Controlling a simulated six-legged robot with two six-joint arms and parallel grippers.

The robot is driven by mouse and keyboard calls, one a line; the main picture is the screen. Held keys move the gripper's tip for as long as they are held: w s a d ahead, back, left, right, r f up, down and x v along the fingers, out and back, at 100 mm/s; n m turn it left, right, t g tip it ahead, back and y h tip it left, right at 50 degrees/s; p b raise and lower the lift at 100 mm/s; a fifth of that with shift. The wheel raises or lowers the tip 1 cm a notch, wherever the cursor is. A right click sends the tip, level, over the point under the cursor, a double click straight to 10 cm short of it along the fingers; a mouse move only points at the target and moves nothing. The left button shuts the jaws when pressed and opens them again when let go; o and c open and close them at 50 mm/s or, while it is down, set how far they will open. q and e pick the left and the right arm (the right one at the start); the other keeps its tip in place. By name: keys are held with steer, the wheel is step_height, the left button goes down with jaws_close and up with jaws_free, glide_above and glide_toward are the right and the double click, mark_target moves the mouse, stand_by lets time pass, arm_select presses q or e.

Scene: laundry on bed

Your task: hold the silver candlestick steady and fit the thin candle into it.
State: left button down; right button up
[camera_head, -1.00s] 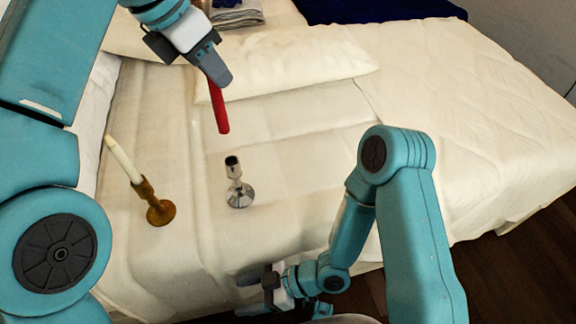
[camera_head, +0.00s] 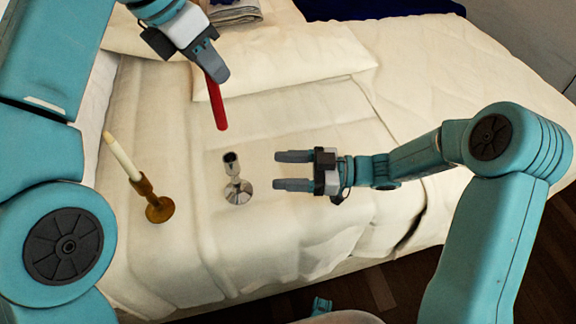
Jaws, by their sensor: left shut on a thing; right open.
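The silver candlestick (camera_head: 237,182) stands upright on the bed, its dark socket facing up and empty. A thin red candle (camera_head: 217,104) hangs from my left gripper (camera_head: 212,72), which is shut on its upper part. The candle is tilted slightly, its lower end above and a little left of the candlestick in the picture, apart from it. My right gripper (camera_head: 276,171) is open, its two fingers pointing left toward the candlestick. The fingertips are a short way to the right of the candlestick, and nothing is between them.
A brown wooden candlestick (camera_head: 155,205) with a white candle (camera_head: 122,157) stands to the left of the silver one. A cream pillow (camera_head: 300,60) and folded cloth (camera_head: 236,13) lie at the back. The bed (camera_head: 285,240) is clear in front.

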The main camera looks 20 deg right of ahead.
mark_target(232, 166)
steer(key=x, duration=0.8)
steer(key=w+x, duration=0.1)
steer(key=x, duration=0.3)
steer(key=shift+d+r, duration=0.15)
steer(key=shift+d, duration=0.05)
steer(key=shift+s, duration=0.1)
jaws_close()
